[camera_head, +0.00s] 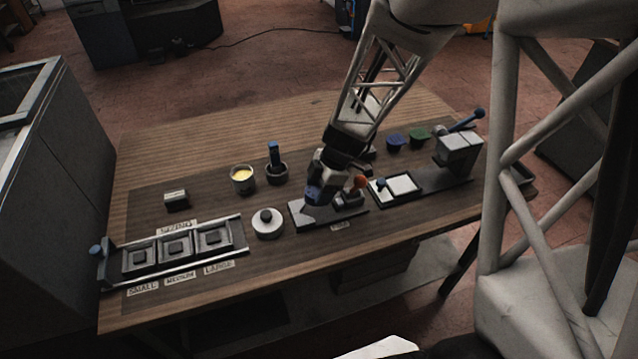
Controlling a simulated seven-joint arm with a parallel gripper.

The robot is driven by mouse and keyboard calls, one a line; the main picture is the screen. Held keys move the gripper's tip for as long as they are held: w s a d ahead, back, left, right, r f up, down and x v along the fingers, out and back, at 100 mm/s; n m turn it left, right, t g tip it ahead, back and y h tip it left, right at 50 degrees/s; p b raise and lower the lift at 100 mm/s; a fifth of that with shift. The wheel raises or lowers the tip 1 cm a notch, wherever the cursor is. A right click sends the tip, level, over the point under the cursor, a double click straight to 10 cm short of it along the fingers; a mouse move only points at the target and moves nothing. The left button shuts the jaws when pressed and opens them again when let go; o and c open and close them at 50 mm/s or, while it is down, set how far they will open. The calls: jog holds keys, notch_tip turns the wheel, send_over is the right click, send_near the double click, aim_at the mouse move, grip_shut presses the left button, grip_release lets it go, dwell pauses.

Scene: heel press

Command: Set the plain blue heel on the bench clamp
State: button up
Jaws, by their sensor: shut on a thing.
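My gripper (322,192) hangs low over the middle of the bench, shut on a small dark blue piece that looks like the blue heel (313,194). The gripper fingers partly hide it, so I cannot tell whether its surface is plain. Just below and beside it is a grey clamp plate (303,215) with a red-knobbed clamp (360,183) at its right. I cannot tell whether the blue piece touches the plate. Another blue piece (396,141) and a green one (419,135) sit at the back right.
A press with a blue-tipped lever (460,150) stands at the right end. A white pad tray (403,185) lies right of the clamp. A round lidded pot (267,222), a yellow-filled cup (243,178), a brush holder (276,168) and a size rack (176,248) are left.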

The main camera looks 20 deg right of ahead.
aim_at(319, 210)
jog(key=shift+f, duration=2.15)
jog(key=shift+f, duration=0.65)
jog(key=o, duration=1.2)
jog(key=v, duration=0.7)
jog(key=shift+d+r, duration=0.25)
jog(key=shift+r, duration=0.1)
